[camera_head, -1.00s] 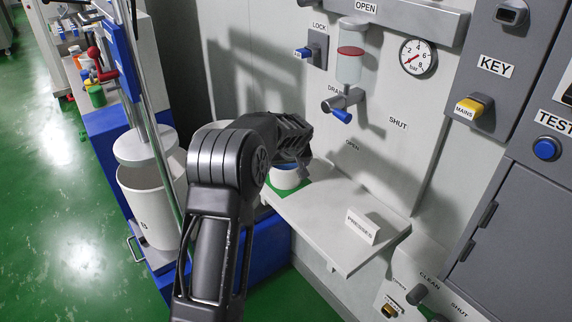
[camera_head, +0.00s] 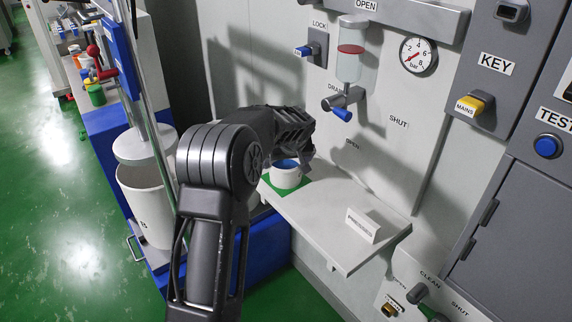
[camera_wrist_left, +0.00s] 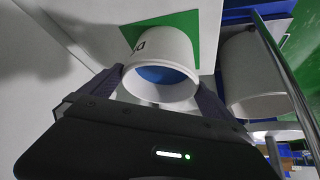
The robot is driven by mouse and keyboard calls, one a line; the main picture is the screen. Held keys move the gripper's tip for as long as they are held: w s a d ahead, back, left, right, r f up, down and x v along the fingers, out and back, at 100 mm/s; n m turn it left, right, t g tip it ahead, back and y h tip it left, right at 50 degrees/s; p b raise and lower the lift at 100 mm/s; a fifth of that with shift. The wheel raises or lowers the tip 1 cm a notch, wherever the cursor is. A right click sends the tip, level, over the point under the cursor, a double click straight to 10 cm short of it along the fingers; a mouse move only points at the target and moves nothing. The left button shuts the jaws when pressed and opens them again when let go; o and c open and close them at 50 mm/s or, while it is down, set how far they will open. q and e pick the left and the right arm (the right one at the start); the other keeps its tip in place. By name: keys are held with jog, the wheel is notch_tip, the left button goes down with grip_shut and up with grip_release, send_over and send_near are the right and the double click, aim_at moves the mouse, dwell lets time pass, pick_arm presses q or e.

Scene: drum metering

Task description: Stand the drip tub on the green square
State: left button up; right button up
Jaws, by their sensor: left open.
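The drip tub (camera_head: 286,177) is a small white cup with a blue inside. It stands upright on the green square (camera_head: 302,184) at the left end of the shelf, and the square shows around its foot. In the left wrist view the tub (camera_wrist_left: 160,55) stands on the green square (camera_wrist_left: 185,22), with its open mouth towards the camera. My left gripper (camera_head: 304,160) is at the tub's rim in the head view. In the wrist view its two fingers (camera_wrist_left: 160,85) are spread on either side of the tub. My right gripper is not in view.
The pale shelf (camera_head: 340,235) carries a small label block (camera_head: 362,225) and has free room to the right of the tub. A blue drain handle (camera_head: 342,113) sticks out above the shelf. A large white drum (camera_head: 146,205) stands on the left.

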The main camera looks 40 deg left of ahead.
pick_arm(q)
jog(key=b+v, duration=0.1)
jog(key=v, duration=0.8)
jog(key=shift+r, duration=0.15)
jog(key=shift+c, duration=0.4)
dwell(0.9)
